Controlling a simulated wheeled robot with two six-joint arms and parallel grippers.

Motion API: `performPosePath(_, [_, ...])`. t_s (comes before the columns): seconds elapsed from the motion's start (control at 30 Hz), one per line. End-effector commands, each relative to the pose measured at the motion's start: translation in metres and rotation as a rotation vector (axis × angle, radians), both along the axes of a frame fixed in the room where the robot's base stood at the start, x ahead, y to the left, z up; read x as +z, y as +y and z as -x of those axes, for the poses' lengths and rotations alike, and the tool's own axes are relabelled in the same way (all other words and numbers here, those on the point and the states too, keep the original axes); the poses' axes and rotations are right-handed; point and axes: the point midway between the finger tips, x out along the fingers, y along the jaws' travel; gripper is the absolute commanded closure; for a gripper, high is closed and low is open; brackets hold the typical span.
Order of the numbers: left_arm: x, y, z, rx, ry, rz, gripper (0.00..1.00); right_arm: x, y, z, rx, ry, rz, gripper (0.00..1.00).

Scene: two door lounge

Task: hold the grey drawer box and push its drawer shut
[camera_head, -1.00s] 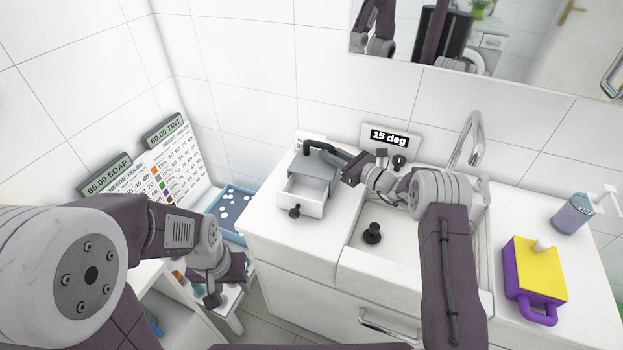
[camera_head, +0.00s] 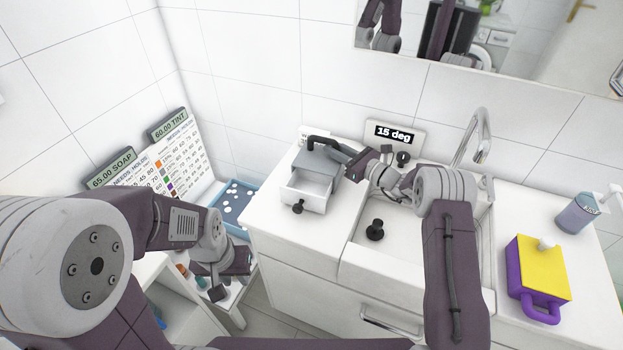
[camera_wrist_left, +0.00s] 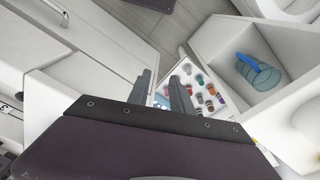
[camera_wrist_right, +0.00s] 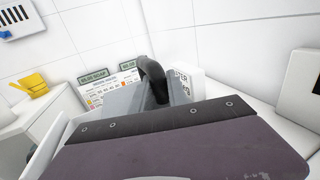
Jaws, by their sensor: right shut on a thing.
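The grey drawer box (camera_head: 318,162) stands on the white counter left of the sink. Its white drawer (camera_head: 305,192) is pulled out toward the front and looks empty; a dark knob (camera_head: 298,207) is on its front. A black handle (camera_head: 322,141) arches over the box top. My right gripper (camera_head: 345,155) is shut on this handle, which also shows between the fingers in the right wrist view (camera_wrist_right: 153,75). My left gripper (camera_head: 216,292) hangs low left of the counter, away from the box; its fingers (camera_wrist_left: 180,95) are apart and empty in the left wrist view.
The sink with a black knob (camera_head: 375,229) is right of the box. A yellow and purple container (camera_head: 538,270) and a soap bottle (camera_head: 577,213) stand further right. A blue tray (camera_head: 237,205) and chart board (camera_head: 165,160) are at left. Small coloured jars (camera_wrist_left: 208,92) lie below the left gripper.

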Motion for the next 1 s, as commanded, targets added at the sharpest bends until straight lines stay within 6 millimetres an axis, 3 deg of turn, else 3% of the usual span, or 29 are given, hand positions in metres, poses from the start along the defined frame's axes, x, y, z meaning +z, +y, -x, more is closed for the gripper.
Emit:
performPosePath(0.03, [0.001,0.001,-0.009,0.011,-0.039,-0.004,0.90,0.000,0.000,0.000,0.000,0.000,0.000,1.00])
performPosePath(0.07, [0.003,0.004,-0.019,0.001,-0.077,-0.019,0.99,0.000,0.000,0.000,0.000,0.000,0.000,1.00])
performPosePath(0.17, [0.019,0.013,-0.067,-0.122,-0.265,-0.087,1.00,0.000,0.000,0.000,0.000,0.000,0.000,1.00])
performPosePath(0.23, [0.040,0.008,-0.106,-0.262,-0.423,-0.126,1.00,0.000,0.000,0.000,0.000,0.000,0.000,1.00])
performPosePath(0.33, [0.074,-0.014,-0.149,-0.493,-0.624,-0.147,1.00,0.000,0.000,0.000,0.000,0.000,0.000,1.00])
performPosePath(0.43, [0.103,-0.047,-0.170,-0.741,-0.777,-0.132,1.00,0.000,0.000,0.000,0.000,0.000,0.000,1.00])
performPosePath(0.57, [0.126,-0.089,-0.165,-1.085,-0.887,-0.078,1.00,0.000,0.000,0.000,0.000,0.000,0.000,1.00])
performPosePath(0.7, [0.126,-0.109,-0.131,-1.444,-0.871,-0.006,1.00,0.000,0.000,0.000,0.000,0.000,0.000,1.00])
performPosePath(0.77, [0.122,-0.107,-0.115,-1.570,-0.829,0.016,1.00,0.000,0.000,0.000,0.000,0.000,0.000,1.00])
performPosePath(0.9, [0.110,-0.084,-0.090,-1.772,-0.716,0.016,1.00,0.000,0.000,0.000,0.000,0.000,0.000,1.00])
performPosePath(1.0, [0.109,-0.058,-0.094,-1.783,-0.675,-0.034,1.00,0.000,0.000,0.000,0.000,0.000,0.000,1.00])
